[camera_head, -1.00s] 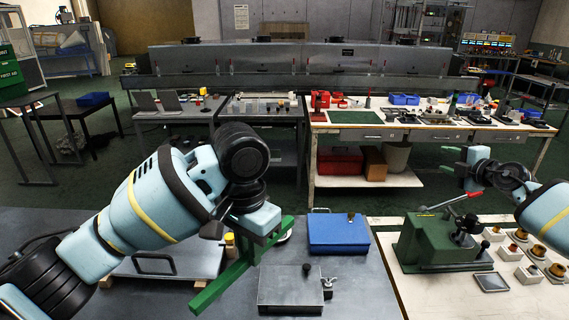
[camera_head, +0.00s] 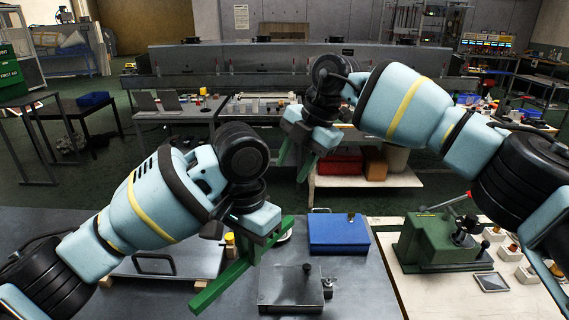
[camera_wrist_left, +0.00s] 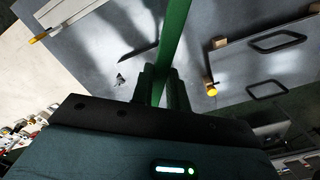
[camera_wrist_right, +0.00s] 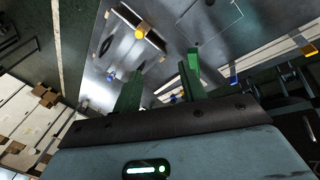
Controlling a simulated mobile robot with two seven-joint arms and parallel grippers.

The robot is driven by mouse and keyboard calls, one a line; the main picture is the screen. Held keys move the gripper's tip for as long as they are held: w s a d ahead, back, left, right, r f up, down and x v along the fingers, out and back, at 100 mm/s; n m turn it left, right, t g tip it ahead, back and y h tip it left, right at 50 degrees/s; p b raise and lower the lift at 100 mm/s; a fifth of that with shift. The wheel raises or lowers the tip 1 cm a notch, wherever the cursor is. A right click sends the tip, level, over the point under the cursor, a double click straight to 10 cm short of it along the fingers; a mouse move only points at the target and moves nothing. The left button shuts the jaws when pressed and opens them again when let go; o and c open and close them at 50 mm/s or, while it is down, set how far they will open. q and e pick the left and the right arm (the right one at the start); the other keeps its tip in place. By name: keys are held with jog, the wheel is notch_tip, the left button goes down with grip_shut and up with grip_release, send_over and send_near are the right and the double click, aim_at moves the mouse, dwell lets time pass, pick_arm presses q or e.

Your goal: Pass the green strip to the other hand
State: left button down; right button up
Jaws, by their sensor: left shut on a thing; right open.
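The green strip (camera_head: 222,287) is a long, narrow bar. It hangs at a slant over the grey table, its lower end towards the front left. My left gripper (camera_head: 250,245) is shut on it near its upper part. In the left wrist view the strip (camera_wrist_left: 174,40) runs up and away from between the fingers (camera_wrist_left: 160,88). My right gripper (camera_head: 296,162) is open and empty, above and to the right of the strip in the head view, fingers pointing down. In the right wrist view its green fingers (camera_wrist_right: 162,82) stand apart with nothing between them.
On the grey table lie a blue box (camera_head: 338,232), a grey metal block with a knob (camera_head: 290,291) and a flat plate with a handle (camera_head: 190,259). A green lever press (camera_head: 436,246) stands on the pale table at the right. A workbench (camera_head: 350,135) stands behind.

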aim_at(285, 222)
jog(key=s+a+r+g+h, duration=0.1)
jog(key=s+a+r+h, duration=0.25)
jog(key=s, duration=0.25)
jog(key=shift+h, duration=0.35)
jog(key=shift+d+f, duration=0.2)
jog(key=shift+f, duration=1.9)
jog(key=shift+d+f, duration=0.15)
jog(key=shift+f, duration=1.95)
jog(key=shift+d+f, duration=0.2)
jog(key=shift+f, duration=1.9)
jog(key=shift+c, duration=0.4)
grip_shut()
pick_arm(q)
jog(key=c, duration=1.3)
grip_release()
